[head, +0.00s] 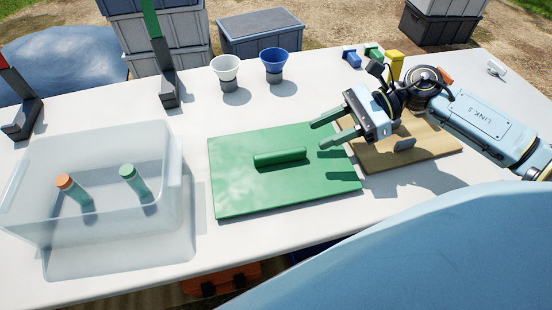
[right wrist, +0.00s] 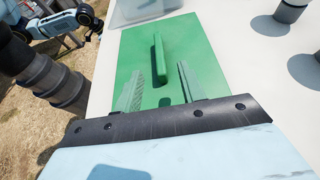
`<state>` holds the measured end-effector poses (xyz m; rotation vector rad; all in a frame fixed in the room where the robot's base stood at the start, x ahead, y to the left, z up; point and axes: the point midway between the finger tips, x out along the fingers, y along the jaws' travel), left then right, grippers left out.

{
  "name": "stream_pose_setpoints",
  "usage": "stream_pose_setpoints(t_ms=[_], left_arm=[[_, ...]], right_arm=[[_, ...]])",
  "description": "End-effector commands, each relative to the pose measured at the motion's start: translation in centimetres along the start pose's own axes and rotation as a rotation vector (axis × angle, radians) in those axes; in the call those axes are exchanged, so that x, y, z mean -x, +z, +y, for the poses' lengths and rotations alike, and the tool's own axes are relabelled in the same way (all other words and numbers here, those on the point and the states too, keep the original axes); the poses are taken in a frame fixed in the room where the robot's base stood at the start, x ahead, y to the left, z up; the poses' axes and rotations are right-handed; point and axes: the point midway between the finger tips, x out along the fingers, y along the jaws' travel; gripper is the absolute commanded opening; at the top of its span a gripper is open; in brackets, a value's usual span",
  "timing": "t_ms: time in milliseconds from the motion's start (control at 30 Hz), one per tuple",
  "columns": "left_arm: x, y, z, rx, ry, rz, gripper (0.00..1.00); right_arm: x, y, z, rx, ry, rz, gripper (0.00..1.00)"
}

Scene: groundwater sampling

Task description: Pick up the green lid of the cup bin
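The green lid (head: 235,190) is a flat square panel lying level at the middle of the white table. Its raised bar handle (head: 280,157) stands near its centre. What is under the lid is hidden. My right gripper (head: 320,135) is open and empty over the lid's right part, its green fingers pointing toward the handle and apart from it. In the right wrist view the lid (right wrist: 210,45) fills the middle, and the handle (right wrist: 160,60) stands ahead, between the lines of the two open fingers. My left gripper does not show clearly in either view.
A clear bin (head: 95,245) with two capped tubes stands left. A white cup (head: 226,70) and a blue cup (head: 274,63) stand behind the lid. A wooden board (head: 435,145) lies right, under my right arm. Small blue, green and yellow blocks are at the back right.

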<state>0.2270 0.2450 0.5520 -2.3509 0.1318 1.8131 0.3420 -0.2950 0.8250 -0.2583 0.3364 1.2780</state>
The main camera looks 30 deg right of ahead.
Motion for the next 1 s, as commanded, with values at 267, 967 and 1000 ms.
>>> stream_pose_setpoints(t_ms=[267, 967, 1000], left_arm=[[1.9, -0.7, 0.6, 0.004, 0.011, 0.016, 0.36], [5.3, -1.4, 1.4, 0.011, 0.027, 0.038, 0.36], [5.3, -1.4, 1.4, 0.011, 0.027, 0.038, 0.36]], right_arm=[[-4.8, 0.0, 0.0, -0.001, -0.001, -0.005, 0.40], [-10.7, -0.5, 0.2, -0.003, -0.002, -0.002, 0.40], [-10.7, -0.5, 0.2, -0.003, -0.002, -0.002, 0.40]])
